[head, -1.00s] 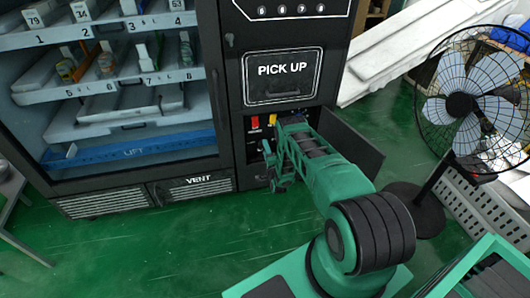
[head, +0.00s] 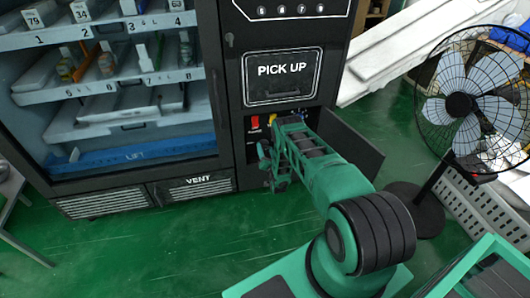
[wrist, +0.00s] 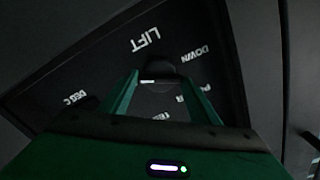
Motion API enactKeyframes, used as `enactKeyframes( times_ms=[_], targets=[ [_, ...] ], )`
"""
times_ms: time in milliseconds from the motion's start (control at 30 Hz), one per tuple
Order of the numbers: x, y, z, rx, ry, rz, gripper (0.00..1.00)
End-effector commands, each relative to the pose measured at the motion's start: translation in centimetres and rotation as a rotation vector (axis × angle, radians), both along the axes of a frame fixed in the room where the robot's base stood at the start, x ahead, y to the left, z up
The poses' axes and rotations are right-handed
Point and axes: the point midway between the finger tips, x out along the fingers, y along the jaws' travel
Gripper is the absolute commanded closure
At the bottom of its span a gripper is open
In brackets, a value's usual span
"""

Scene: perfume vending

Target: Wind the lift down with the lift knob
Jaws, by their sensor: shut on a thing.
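The lift knob (wrist: 157,74) is a dark round knob under the word LIFT on a black panel, seen in the wrist view. My gripper (wrist: 158,82) has its two green fingers on either side of the knob and is shut on it. In the head view my arm reaches into the open compartment under the PICK UP flap, and the knob is hidden there. The lift (head: 140,156) is a blue bar marked LIFT, low behind the machine's glass, near the bottom of the display.
The compartment's open door (head: 345,142) stands just right of my arm. A red switch (head: 254,121) shows inside the compartment. The PICK UP flap (head: 283,90) is above. A standing fan (head: 462,105) is at the right.

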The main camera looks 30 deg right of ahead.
Motion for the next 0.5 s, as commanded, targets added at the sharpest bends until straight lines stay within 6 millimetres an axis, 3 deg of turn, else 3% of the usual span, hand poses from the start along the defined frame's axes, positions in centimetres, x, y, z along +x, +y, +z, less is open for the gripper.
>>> enactKeyframes(
  times_ms=[500],
  targets=[
    [-0.33, 0.33, -0.65, -0.213, 0.076, 0.003, 0.67]
  ],
)
